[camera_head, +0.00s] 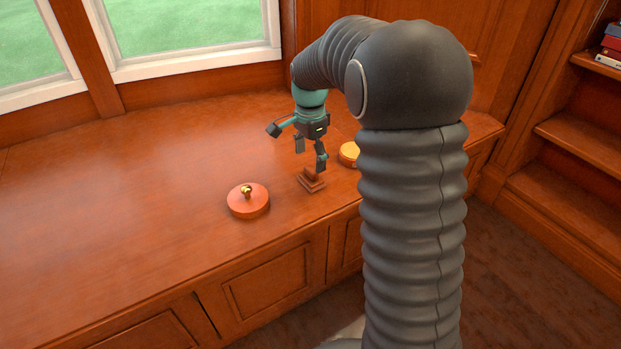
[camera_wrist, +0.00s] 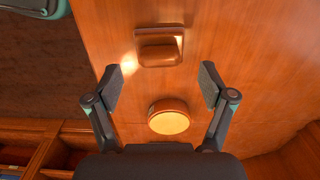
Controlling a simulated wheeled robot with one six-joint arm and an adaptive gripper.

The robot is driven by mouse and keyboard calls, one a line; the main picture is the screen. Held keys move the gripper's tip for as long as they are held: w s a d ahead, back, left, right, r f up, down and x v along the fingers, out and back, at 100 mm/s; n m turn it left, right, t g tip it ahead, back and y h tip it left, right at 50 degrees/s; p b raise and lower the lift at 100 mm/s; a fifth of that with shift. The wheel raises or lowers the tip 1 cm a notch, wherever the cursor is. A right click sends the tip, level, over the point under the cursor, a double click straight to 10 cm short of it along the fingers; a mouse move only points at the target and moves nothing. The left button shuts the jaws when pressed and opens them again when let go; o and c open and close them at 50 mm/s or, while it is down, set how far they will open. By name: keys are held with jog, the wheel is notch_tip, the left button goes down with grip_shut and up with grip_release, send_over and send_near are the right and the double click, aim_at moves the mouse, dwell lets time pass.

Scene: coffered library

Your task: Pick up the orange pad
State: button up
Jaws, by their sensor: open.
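The orange pad (camera_head: 349,153) is a low round disc with a yellow-orange top on the wooden window bench. My arm hides its right part in the head view. In the wrist view the whole pad (camera_wrist: 169,121) shows, between the two fingers and close to the palm side of the picture. My gripper (camera_head: 310,154) is open and empty, pointing down above the bench. It is just left of the pad in the head view, and its fingertips (camera_wrist: 160,84) are apart from the pad.
A brown wooden block on a square base (camera_head: 311,181) stands below my gripper; it also shows in the wrist view (camera_wrist: 160,53). A red-orange disc with a gold knob (camera_head: 248,202) sits to the left. The bench's left side is clear. Shelves (camera_head: 575,140) are at right.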

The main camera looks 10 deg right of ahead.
aim_at(311, 169)
jog(key=shift+d+f, duration=0.15)
jog(key=shift+f, duration=2.1)
jog(key=c, duration=1.3)
